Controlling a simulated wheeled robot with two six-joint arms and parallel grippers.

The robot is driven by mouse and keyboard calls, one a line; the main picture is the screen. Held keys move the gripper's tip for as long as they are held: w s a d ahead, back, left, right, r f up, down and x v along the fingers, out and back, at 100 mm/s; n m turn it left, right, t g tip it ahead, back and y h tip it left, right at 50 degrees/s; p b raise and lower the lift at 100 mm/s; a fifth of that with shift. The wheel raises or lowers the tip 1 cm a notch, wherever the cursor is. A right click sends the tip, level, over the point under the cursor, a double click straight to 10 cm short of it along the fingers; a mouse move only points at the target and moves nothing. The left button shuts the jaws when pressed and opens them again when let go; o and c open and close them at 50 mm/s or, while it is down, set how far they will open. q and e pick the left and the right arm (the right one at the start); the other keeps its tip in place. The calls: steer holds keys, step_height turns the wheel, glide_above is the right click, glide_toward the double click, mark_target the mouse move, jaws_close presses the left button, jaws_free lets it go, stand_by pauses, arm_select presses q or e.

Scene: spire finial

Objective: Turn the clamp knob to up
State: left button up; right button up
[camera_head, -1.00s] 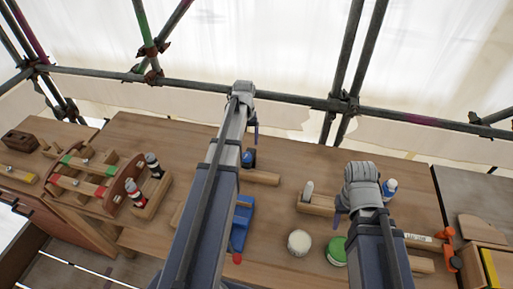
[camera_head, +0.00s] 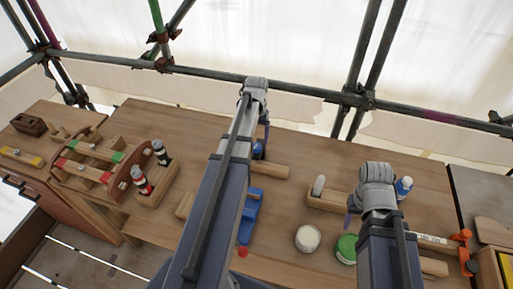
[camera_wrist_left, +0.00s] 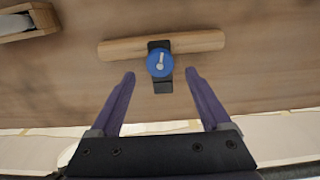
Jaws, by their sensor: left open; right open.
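The clamp knob (camera_wrist_left: 160,63) is a round blue knob with a white pointer mark, on a dark clamp (camera_wrist_left: 163,86) that sits across a wooden bar (camera_wrist_left: 201,41). In the left wrist view the mark runs nearly straight up and down. The knob also shows in the head view (camera_head: 258,151), partly hidden by my left arm. My left gripper (camera_wrist_left: 159,76) is open, with its fingertips apart on either side of the clamp, just below the knob in the picture; no contact shows. My right gripper (camera_head: 352,207) is to the right, over the bench, its fingers mostly hidden.
On the bench stand a white tin (camera_head: 307,238), a green tin (camera_head: 346,248), a blue-capped bottle (camera_head: 403,187) and a blue tool (camera_head: 250,212). A wooden rack (camera_head: 93,170) is at the left. Scaffold poles (camera_head: 220,75) run behind the bench.

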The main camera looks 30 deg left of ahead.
mark_target(256, 145)
arm_select(q)
step_height(256, 145, down, 4)
steer(key=b, duration=0.3)
steer(key=shift+f, duration=0.15)
jaws_close()
steer(key=shift+n, duration=1.6)
